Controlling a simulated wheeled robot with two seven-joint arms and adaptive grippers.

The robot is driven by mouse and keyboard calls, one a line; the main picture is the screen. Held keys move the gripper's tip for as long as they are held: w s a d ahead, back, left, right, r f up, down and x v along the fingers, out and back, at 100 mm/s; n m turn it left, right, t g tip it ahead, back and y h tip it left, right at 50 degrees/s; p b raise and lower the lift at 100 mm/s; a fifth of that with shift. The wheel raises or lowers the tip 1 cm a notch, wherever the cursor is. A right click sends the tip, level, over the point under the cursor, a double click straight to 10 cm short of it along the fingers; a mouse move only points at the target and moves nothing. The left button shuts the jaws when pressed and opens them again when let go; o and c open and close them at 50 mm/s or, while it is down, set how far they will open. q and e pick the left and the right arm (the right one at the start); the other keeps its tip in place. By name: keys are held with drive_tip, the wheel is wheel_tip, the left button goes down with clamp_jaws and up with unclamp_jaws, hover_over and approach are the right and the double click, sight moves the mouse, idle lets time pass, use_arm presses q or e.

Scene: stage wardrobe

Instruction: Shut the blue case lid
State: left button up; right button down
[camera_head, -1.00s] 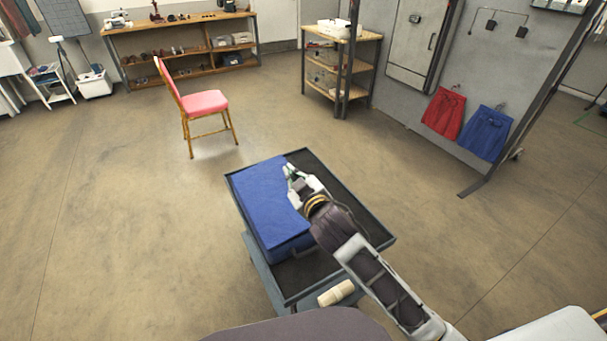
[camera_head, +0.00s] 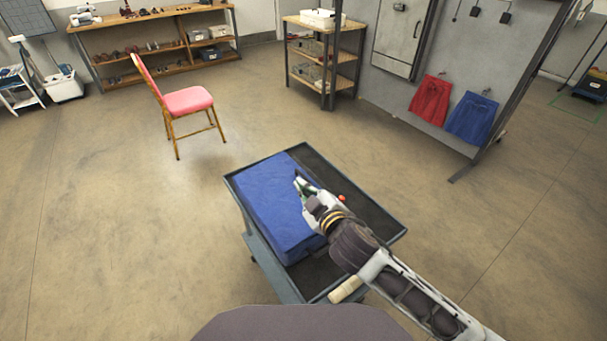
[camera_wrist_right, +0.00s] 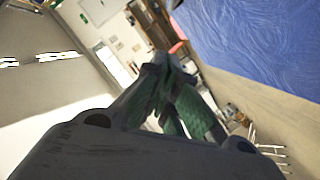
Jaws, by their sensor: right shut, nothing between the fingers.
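The blue case (camera_head: 270,205) lies on the left part of the trolley's top tray, and its broad blue top looks flat and down. Any seam between lid and base is too small to make out. My right gripper (camera_head: 299,181) is shut and empty, at the right edge of the case's top; I cannot tell whether it touches. In the right wrist view my shut fingers (camera_wrist_right: 172,80) show with the blue case surface (camera_wrist_right: 265,35) beyond them to the upper right. My left gripper is not in view.
The dark trolley tray (camera_head: 375,218) has bare room right of the case. A pale cylindrical thing (camera_head: 346,289) is at its near edge. A pink chair (camera_head: 187,100) stands behind left, shelves (camera_head: 325,60) behind. The surrounding floor is clear.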

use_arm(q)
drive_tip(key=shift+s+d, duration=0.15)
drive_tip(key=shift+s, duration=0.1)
use_arm(e)
drive_tip(key=shift+d, duration=0.1)
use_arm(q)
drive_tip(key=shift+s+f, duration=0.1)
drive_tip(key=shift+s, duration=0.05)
use_arm(e)
drive_tip(key=shift+w, duration=0.1)
drive_tip(key=x, duration=0.9)
drive_tip(key=shift+w+f, duration=0.1)
drive_tip(key=shift+w, duration=0.05)
drive_tip(key=shift+w+f, duration=0.25)
drive_tip(key=shift+w, duration=0.05)
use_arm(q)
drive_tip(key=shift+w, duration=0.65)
use_arm(e)
drive_tip(key=shift+w+d+f, duration=0.3)
drive_tip(key=shift+d+f, duration=0.1)
drive_tip(key=shift+f, duration=0.25)
drive_tip(key=shift+w+d+f, duration=0.25)
drive_tip(key=shift+d+f, duration=0.2)
drive_tip(key=shift+f, duration=0.25)
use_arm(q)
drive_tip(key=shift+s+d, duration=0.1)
